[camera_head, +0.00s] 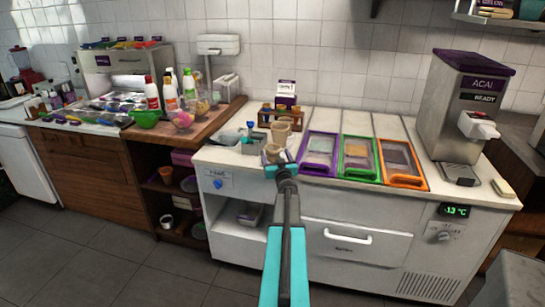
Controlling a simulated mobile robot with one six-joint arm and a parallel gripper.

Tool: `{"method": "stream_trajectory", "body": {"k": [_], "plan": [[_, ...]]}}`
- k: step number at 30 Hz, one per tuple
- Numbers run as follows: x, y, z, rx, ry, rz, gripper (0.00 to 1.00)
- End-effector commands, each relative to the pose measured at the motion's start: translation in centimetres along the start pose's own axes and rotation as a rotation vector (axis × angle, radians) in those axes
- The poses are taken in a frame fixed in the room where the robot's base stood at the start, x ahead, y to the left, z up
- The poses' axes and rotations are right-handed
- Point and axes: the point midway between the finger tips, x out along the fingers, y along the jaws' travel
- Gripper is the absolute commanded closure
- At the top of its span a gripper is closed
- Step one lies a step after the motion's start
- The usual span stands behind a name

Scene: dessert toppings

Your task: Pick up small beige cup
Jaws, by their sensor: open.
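A small beige cup (273,151) stands on the white counter, near its front edge. A larger beige cup (281,131) stands just behind it and to the right. My arm reaches up from the bottom of the picture, and my gripper (279,165) is at the counter's front edge, right at the near side of the small cup. The gripper is open. It covers the lower part of the small cup, and I cannot tell whether the fingers touch it.
Purple (319,154), green (360,158) and orange (400,163) framed bins lie to the right. A wooden rack (266,117) stands behind the cups. A grey acai machine (462,110) is at the far right. Bottles and bowls crowd the wooden counter at left.

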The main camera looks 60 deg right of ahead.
Motion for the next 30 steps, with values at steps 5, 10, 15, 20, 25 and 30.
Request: {"method": "stream_trajectory", "body": {"k": [5,10,15,20,25,30], "plan": [[1.8,-0.1,0.0,0.0,0.0,-0.001,0.25],[3.2,-0.1,0.0,0.0,0.0,-0.001,0.25],[3.9,-0.2,0.0,0.0,0.0,-0.001,0.25],[4.0,-0.2,0.0,0.0,0.0,-0.001,0.25],[4.0,-0.2,0.0,0.0,0.0,-0.001,0.25],[3.9,-0.2,0.0,0.0,0.0,-0.001,0.25]]}}
